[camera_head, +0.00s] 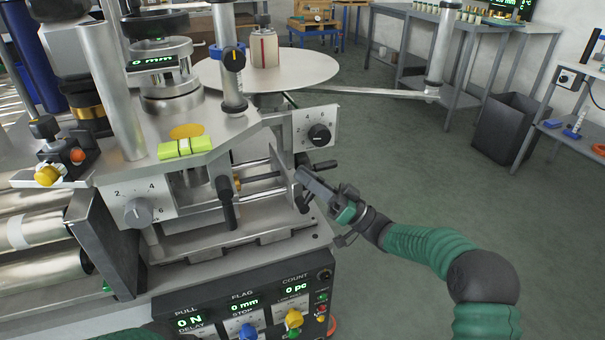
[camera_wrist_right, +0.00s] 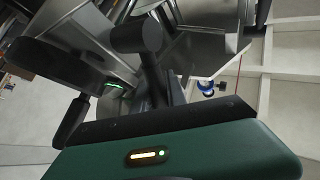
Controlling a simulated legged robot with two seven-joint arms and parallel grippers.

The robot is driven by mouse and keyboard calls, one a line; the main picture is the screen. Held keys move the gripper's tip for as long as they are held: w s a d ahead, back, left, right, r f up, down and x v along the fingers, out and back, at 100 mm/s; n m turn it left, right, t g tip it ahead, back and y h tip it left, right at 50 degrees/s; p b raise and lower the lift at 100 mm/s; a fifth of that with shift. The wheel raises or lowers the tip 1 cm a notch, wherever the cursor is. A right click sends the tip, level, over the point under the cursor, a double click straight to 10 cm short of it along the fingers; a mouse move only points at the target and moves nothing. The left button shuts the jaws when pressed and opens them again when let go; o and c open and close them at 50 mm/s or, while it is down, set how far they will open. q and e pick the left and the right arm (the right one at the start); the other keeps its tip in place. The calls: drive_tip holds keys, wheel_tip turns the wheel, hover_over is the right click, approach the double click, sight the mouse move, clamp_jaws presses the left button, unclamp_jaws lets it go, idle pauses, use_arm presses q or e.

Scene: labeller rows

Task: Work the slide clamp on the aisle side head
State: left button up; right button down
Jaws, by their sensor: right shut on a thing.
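The labelling head on the aisle side (camera_head: 235,195) is a grey metal assembly with a plate, a threaded rod and black clamp levers. My right gripper (camera_head: 305,183) reaches in from the right and is shut on a black clamp lever (camera_head: 303,200) beside the upright plate. The fingers hide part of this lever. A second black lever (camera_head: 226,200) hangs to the left, apart from the gripper. In the right wrist view, a black round-ended bar (camera_wrist_right: 138,38) stands close in front of the green wrist housing. The fingertip contact is not clear there. My left gripper is not in view.
A dial plate (camera_head: 318,130) stands just above my right gripper, and a second dial (camera_head: 138,212) is on the left. The control panel (camera_head: 245,310) lies below. A round label disc (camera_head: 300,70) is behind. The green floor to the right is free up to a dark bin (camera_head: 505,128).

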drive_tip(key=shift+w+d+f+m+t+h+p, duration=0.15)
drive_tip(key=shift+d+m+t, duration=0.3)
drive_tip(key=shift+m+t, duration=0.8)
drive_tip(key=shift+w+d+f+m+t+h+p, duration=0.1)
drive_tip(key=shift+w+d+f+m+t, duration=0.3)
drive_tip(key=shift+m+t, duration=0.8)
drive_tip(key=shift+s+d+f+m+t+h+p, duration=0.1)
drive_tip(key=shift+d+m+t, duration=0.45)
drive_tip(key=shift+m+t, duration=0.7)
drive_tip(key=c, duration=1.4)
unclamp_jaws()
drive_tip(key=shift+w, duration=0.1)
drive_tip(key=shift+o, duration=0.3)
drive_tip(key=shift+r, duration=0.1)
